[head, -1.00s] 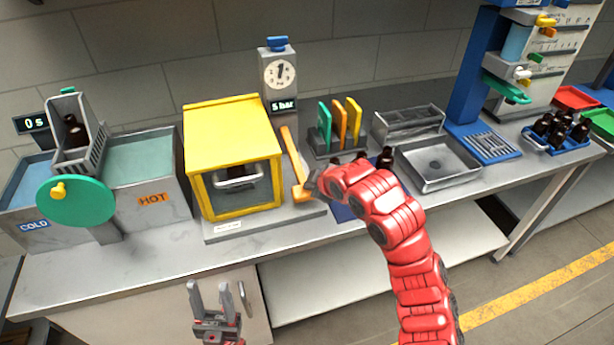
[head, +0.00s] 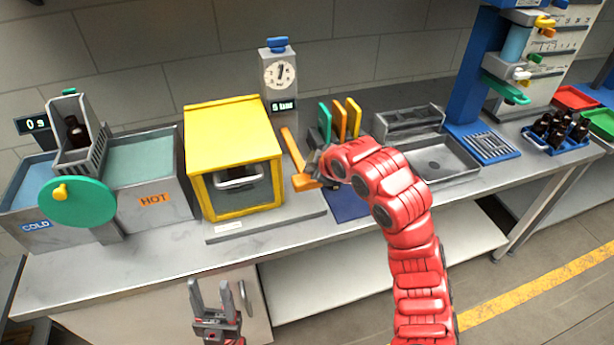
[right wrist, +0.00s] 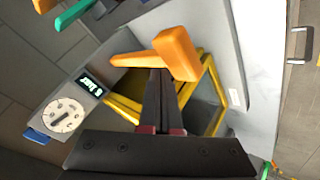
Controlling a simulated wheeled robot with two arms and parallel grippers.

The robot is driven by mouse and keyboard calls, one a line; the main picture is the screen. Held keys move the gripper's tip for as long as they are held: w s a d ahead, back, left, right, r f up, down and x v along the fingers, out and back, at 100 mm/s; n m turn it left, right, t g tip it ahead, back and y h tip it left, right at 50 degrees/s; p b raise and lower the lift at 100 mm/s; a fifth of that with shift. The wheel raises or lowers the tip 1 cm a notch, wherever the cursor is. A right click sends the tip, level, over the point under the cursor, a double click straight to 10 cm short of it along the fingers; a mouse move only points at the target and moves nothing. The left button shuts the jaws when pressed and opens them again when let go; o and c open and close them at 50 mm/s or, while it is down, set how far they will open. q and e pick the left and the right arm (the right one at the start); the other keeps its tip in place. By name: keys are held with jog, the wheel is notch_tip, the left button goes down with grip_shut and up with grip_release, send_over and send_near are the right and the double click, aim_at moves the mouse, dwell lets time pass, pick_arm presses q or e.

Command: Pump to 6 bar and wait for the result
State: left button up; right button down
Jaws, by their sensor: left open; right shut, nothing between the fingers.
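The orange pump lever (head: 293,152) stands at the right side of the yellow chamber (head: 232,155). Its handle (right wrist: 176,53) is at my right gripper's fingertips (right wrist: 162,72) in the right wrist view. My right gripper (head: 320,172) is shut with nothing between its fingers; it seems to touch the handle. The grey gauge post (head: 279,75) has a dial and a small display (head: 283,105) reading in bar; its digit is too blurred to be sure. A bottle inside the chamber cannot be made out. My left gripper (head: 212,290) is open and empty before the bench front.
Cold and hot baths (head: 150,175) with a green wheel (head: 75,202) stand at left. Coloured tags (head: 340,120), a grey sink (head: 440,160) and a blue rack of bottles (head: 553,135) are at right. My red right arm covers part of the bench middle.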

jog(key=shift+r, duration=0.15)
jog(key=shift+r+p, duration=0.3)
jog(key=shift+r, duration=2.2)
